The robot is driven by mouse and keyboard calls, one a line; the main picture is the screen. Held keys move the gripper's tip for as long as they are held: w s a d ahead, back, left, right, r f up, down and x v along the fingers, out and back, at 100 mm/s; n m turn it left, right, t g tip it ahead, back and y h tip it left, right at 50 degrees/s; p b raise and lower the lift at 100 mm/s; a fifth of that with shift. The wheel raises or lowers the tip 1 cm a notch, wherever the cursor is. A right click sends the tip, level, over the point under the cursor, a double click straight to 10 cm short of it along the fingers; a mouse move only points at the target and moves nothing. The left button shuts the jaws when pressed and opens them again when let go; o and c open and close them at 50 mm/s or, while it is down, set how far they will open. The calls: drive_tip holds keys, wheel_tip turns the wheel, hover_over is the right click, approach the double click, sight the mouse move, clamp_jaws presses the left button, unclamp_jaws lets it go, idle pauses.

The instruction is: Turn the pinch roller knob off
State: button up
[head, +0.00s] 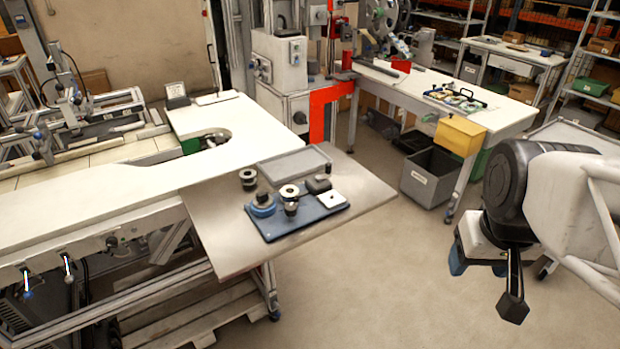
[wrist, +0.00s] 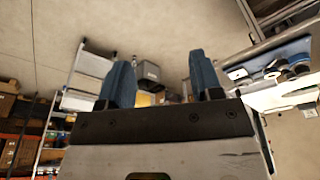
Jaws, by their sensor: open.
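A blue plate (head: 308,222) lies on the grey board at the front of the bench in the head view. Several round parts stand on and beside it: a blue-based one (head: 262,208), a silver-topped one (head: 289,192) and a dark one (head: 248,178). I cannot tell which is the pinch roller knob or how it is set. The plate's parts also show at the right of the wrist view (wrist: 272,74). My gripper (wrist: 161,78) has two blue fingers apart with nothing between them. In the head view it hangs at the right, well away from the plate.
A grey tray (head: 293,167) lies behind the plate. A white square piece (head: 331,199) and a black block (head: 318,185) sit at the plate's right. A yellow box (head: 460,136) and grey bin (head: 431,176) stand by the far table. Open floor lies between my arm and the bench.

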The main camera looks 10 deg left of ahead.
drive_tip(key=w+a+n, duration=0.4)
drive_tip(key=w+a, duration=0.2)
drive_tip(key=w, duration=0.2)
drive_tip(key=n+g, duration=0.2)
drive_tip(key=n, duration=0.9)
hover_over(291, 206)
wheel_tip(291, 206, down, 6)
drive_tip(key=shift+s+d+r, duration=0.1)
drive_tip(key=shift+d+r, duration=0.05)
drive_tip(key=shift+a+n, duration=0.25)
drive_tip(key=shift+n, duration=0.05)
drive_tip(key=shift+f, duration=4)
drive_tip(key=shift+c, duration=0.3)
